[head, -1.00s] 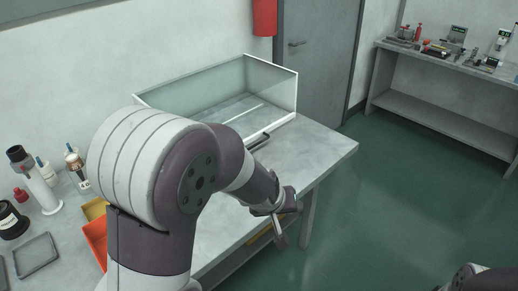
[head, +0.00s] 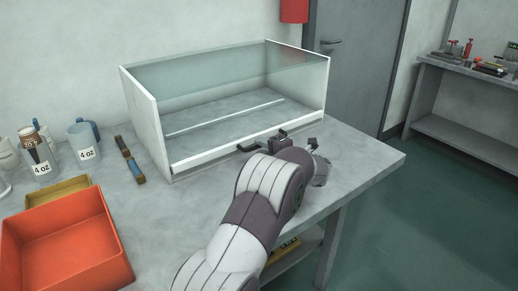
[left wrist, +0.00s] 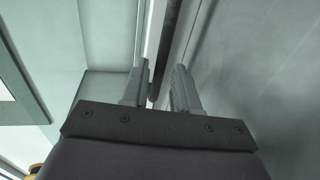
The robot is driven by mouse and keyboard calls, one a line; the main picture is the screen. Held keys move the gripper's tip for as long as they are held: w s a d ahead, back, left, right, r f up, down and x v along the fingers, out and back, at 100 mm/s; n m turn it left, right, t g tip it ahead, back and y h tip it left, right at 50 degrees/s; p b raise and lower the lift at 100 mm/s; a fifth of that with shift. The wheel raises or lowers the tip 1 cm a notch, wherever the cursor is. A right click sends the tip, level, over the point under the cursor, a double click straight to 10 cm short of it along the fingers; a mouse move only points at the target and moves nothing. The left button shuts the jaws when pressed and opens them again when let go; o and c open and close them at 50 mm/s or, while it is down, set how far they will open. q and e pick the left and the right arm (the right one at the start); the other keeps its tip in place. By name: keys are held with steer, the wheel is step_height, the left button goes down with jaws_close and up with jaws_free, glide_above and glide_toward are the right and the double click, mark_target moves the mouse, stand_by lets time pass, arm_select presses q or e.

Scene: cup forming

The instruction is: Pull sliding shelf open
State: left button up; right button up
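A glass-sided case with a white frame (head: 143,110) stands on the grey bench. The sliding shelf (head: 215,158) shows as its low white front edge, with a dark bar handle (head: 248,147). The shelf front looks flush with the case. My left gripper (head: 277,141) is at the handle's right end, pointing left along it. In the left wrist view, its two fingers (left wrist: 158,88) stand apart with the dark handle bar (left wrist: 168,35) between them, nearer the left finger. Gaps show beside the bar, so the fingers look open. My right gripper is out of view.
An orange bin (head: 70,245), a yellow tray (head: 58,190), and cups marked 4 oz (head: 85,145) are on the left of the bench (head: 190,205). A door (head: 350,65) and second bench (head: 465,130) are behind right.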

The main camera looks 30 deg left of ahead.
arm_select(q)
steer(key=shift+x, duration=1.2)
jaws_close()
steer(key=f+v, duration=0.1)
steer(key=v, duration=0.7)
steer(key=f+v, duration=0.2)
steer(key=v, duration=0.5)
steer(key=d+f+v, duration=0.1)
steer(key=f+v, duration=0.1)
steer(key=v, duration=0.6)
steer(key=shift+s+d, duration=0.2)
steer(key=shift+s, duration=0.25)
jaws_free()
steer(key=shift+r, duration=0.1)
